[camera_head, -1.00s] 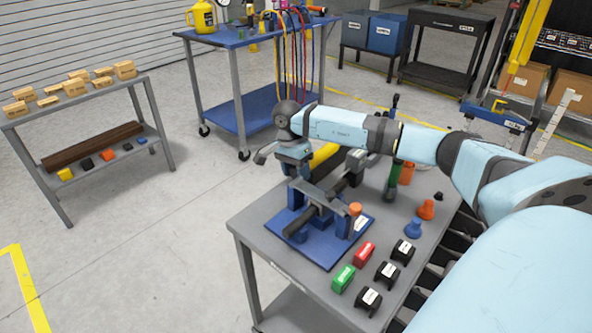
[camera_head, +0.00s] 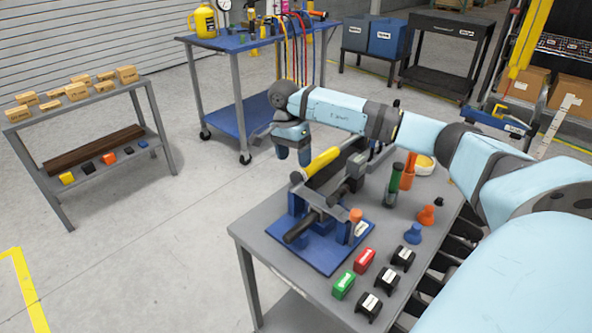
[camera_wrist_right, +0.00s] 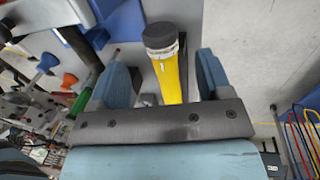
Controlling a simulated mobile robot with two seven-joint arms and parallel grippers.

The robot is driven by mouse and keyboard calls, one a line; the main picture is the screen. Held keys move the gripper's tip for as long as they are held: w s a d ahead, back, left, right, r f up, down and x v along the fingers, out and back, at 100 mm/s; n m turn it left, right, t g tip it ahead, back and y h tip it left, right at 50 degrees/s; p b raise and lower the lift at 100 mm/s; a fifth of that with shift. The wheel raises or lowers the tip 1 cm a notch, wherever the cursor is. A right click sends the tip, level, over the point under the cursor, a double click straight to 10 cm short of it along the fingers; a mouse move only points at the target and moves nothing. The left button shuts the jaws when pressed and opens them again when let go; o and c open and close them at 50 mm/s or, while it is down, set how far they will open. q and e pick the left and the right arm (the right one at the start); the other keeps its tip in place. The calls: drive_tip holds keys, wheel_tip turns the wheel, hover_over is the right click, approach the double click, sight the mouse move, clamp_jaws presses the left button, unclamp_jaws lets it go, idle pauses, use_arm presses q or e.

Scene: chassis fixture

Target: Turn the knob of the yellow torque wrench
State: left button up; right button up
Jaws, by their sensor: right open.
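The yellow torque wrench (camera_head: 322,160) lies on the blue fixture (camera_head: 310,255) on the grey table. In the right wrist view its yellow handle (camera_wrist_right: 172,78) ends in a dark knob (camera_wrist_right: 160,36). My right gripper (camera_head: 293,156) is open and empty at the far left end of the table, close to the far end of the wrench. In the right wrist view the handle shows between the two blue fingers (camera_wrist_right: 161,80), with a gap on each side. I cannot tell its depth from the fingers. My left gripper is not in view.
Green (camera_head: 344,285), red (camera_head: 364,260) and several black labelled pieces lie at the table's near side. Blue (camera_head: 413,233) and orange (camera_head: 426,214) pieces and a green-handled tool (camera_head: 394,178) stand to the right. A blue workbench (camera_head: 240,38) stands behind.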

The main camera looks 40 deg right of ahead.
wheel_tip(320, 180, up, 7)
drive_tip(key=w, duration=0.1)
drive_tip(key=shift+w, duration=0.1)
idle(0.5)
